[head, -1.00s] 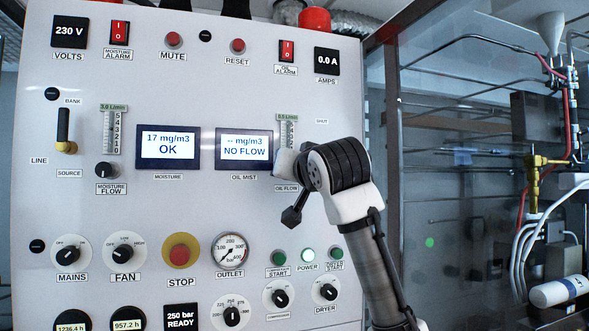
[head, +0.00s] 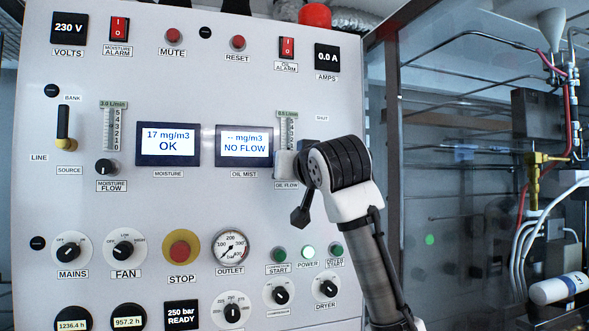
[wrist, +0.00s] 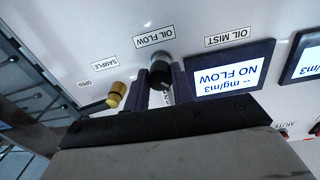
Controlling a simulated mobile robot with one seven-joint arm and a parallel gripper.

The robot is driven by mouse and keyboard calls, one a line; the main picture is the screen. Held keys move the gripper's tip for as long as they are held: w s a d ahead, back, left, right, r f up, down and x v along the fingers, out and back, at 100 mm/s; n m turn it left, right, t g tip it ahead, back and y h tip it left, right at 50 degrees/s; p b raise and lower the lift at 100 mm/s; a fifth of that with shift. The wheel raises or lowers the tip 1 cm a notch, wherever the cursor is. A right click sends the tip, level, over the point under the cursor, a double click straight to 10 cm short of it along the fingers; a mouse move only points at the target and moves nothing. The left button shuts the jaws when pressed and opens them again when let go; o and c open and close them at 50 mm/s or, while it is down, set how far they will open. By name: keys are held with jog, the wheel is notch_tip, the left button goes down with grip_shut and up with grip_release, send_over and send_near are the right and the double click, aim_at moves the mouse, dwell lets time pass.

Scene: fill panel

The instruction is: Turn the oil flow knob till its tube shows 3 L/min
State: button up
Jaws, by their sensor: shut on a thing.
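The oil flow knob (wrist: 160,72) is a dark round knob with a grey base, below the OIL FLOW label in the upside-down wrist view. My gripper (wrist: 161,86) has one dark finger on each side of it and is shut on it. In the head view my gripper (head: 284,165) and wrist hide the knob. The oil flow tube (head: 286,130) stands just above my gripper, its lower end covered. Its small green readout seems to say 0.5 L/min, though the digits are tiny. The oil mist screen (head: 244,146) reads NO FLOW.
The moisture flow knob (head: 107,167) and its tube (head: 108,128) are at the left. The yellow-ringed STOP button (head: 180,249) and OUTLET gauge (head: 231,247) are lower down. A brass sample fitting (wrist: 117,94) sticks out near my gripper in the wrist view.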

jog(key=n, duration=1.2)
dwell(0.5)
jog(key=o, duration=1)
jog(key=b+v, duration=0.2)
jog(key=v, duration=0.5)
jog(key=b+v, duration=0.3)
jog(key=v, duration=0.4)
jog(key=shift+w+f+b, duration=0.1)
jog(key=shift+f+b, duration=0.15)
jog(key=shift+b, duration=0.05)
